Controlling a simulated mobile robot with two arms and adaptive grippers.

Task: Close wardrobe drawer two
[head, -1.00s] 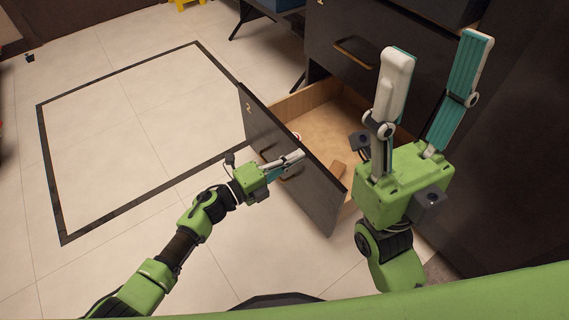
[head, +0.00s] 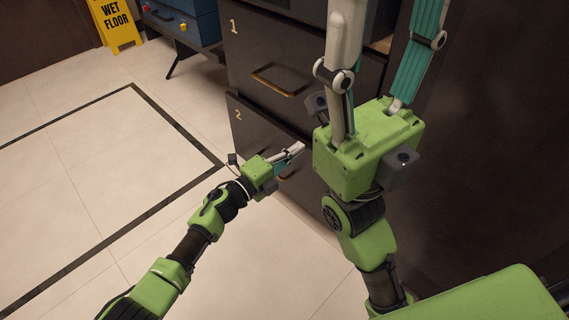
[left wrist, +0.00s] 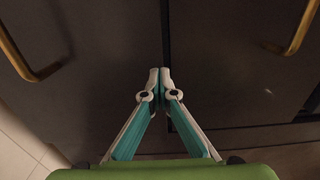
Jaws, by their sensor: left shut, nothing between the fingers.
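Wardrobe drawer two (head: 250,128), a dark front marked "2", sits low in the dark wardrobe in the head view. Its front looks flush or nearly flush with the cabinet; no open interior shows, and my arms hide its right part. My left gripper (head: 299,149) is shut and empty, its tips at or close to the drawer front; contact is unclear. In the left wrist view its closed fingertips (left wrist: 160,73) lie by a dark seam between two dark panels. My right gripper (head: 388,52) is raised in front of the wardrobe, fingers spread, with nothing between them.
Drawer one (head: 256,50), with a brass handle (head: 279,80), is above and looks shut. A blue case (head: 185,22) on a dark stand and a yellow wet-floor sign (head: 117,24) stand at the back left. The tiled floor (head: 80,190) at left is clear.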

